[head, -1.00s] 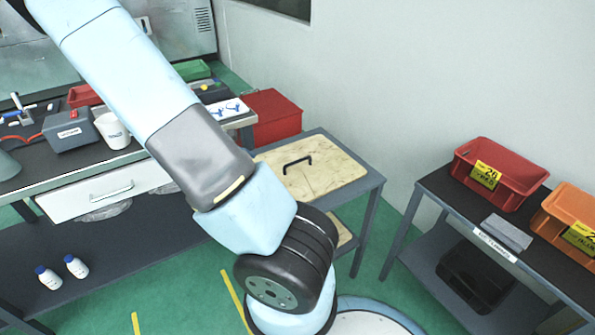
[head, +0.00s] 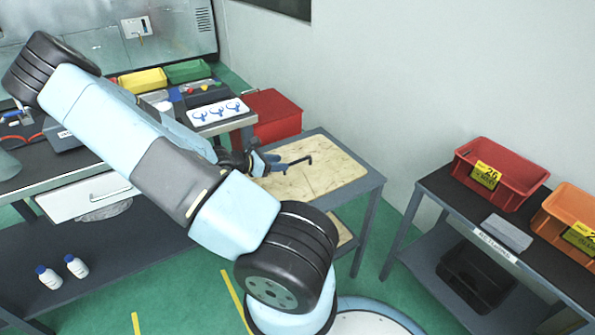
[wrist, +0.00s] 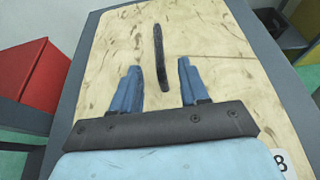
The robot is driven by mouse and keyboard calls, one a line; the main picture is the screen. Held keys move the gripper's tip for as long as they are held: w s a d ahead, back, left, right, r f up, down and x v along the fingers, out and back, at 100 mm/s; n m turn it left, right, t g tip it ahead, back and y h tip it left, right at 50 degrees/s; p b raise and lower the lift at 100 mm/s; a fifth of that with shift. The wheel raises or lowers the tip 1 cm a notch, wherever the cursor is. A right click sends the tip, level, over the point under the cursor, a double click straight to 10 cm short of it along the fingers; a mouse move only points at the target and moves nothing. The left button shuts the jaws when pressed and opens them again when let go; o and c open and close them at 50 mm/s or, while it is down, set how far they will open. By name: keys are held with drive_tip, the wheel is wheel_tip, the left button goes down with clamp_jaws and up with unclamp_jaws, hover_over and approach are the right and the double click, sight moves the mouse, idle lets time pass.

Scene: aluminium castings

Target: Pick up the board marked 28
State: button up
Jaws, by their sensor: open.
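A pale wooden board (head: 335,178) with dark marks lies on a grey cart and carries a black bar handle (head: 309,160). The board fills much of the wrist view (wrist: 222,62), with the handle (wrist: 159,45) running away from me there. A white label (wrist: 280,159) at the lower right of the wrist view shows a partial "8"; the rest is cut off. My gripper (wrist: 159,66) is open, its blue fingers on either side of the handle's near end in the picture. It also shows over the board's left part in the head view (head: 284,164). Contact cannot be told.
A red box (head: 272,115) stands behind the cart, left. A workbench (head: 120,160) with trays is at left. A right-hand table holds a red bin (head: 505,172) marked 26, an orange bin (head: 570,215) and a grey plate (head: 507,232). Green floor lies between.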

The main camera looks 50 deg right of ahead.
sight(298, 165)
drive_tip(key=shift+x, duration=3.75)
drive_tip(key=shift+w+r, duration=0.1)
drive_tip(key=shift+r, duration=0.05)
clamp_jaws()
